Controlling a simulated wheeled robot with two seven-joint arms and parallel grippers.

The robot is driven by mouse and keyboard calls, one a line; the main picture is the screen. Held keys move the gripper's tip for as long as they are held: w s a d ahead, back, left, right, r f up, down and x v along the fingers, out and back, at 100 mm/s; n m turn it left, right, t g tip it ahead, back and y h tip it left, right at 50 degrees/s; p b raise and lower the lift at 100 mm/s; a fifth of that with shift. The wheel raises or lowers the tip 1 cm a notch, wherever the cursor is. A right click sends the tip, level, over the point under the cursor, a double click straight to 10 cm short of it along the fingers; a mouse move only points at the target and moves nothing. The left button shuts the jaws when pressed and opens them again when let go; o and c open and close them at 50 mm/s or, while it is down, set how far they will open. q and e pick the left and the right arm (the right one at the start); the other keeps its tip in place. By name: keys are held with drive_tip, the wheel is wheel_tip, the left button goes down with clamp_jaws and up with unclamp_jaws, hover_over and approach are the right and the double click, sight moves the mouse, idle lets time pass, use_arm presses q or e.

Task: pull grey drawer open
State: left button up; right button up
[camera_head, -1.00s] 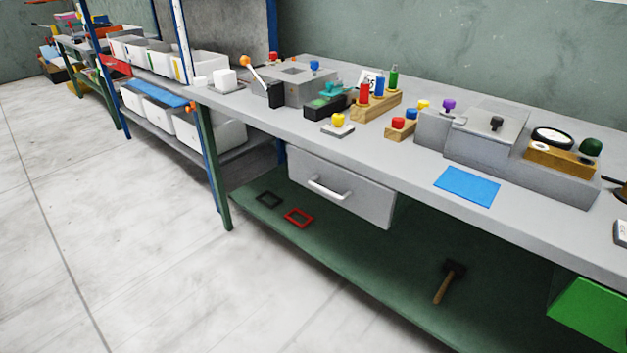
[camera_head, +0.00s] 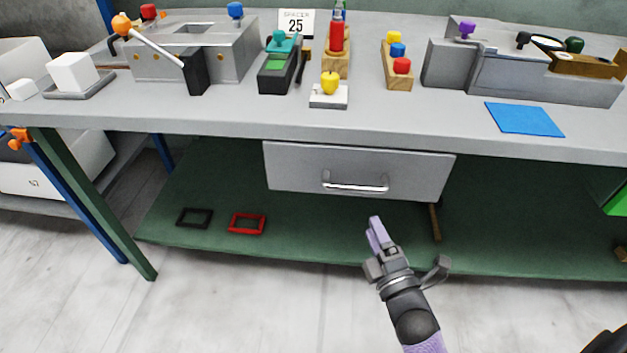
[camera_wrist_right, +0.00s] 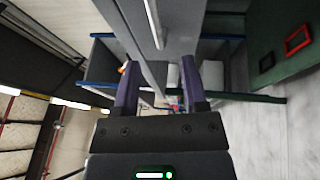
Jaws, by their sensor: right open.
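The grey drawer (camera_head: 300,172) hangs under the bench top and looks shut. Its silver bar handle (camera_head: 355,187) is on the middle of its front. My right gripper (camera_head: 377,228) is open and empty, just below the handle in the head view and apart from it. In the right wrist view, the open purple fingers (camera_wrist_right: 158,78) point ahead. The handle (camera_wrist_right: 154,25) shows beyond them, near the top centre, in line with the gap, with the grey drawer front (camera_wrist_right: 183,30) beside it. My left gripper is not in view.
The grey bench top (camera_head: 420,128) carries several fixtures, a yellow-knobbed block (camera_head: 329,97) and a blue mat (camera_head: 525,119). A green lower shelf (camera_head: 310,235) holds a black frame (camera_head: 194,218) and a red frame (camera_head: 247,223). The space before the drawer front looks clear.

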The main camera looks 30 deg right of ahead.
sight(355, 186)
drive_tip(key=b+x, duration=0.2)
drive_tip(key=x, duration=0.8)
drive_tip(key=shift+r+b, duration=0.15)
drive_tip(key=shift+b, duration=0.25)
drive_tip(key=shift+r, duration=0.1)
drive_tip(key=c, duration=0.7)
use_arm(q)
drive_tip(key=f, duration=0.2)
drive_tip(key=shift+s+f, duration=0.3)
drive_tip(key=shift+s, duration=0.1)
use_arm(e)
clamp_jaws()
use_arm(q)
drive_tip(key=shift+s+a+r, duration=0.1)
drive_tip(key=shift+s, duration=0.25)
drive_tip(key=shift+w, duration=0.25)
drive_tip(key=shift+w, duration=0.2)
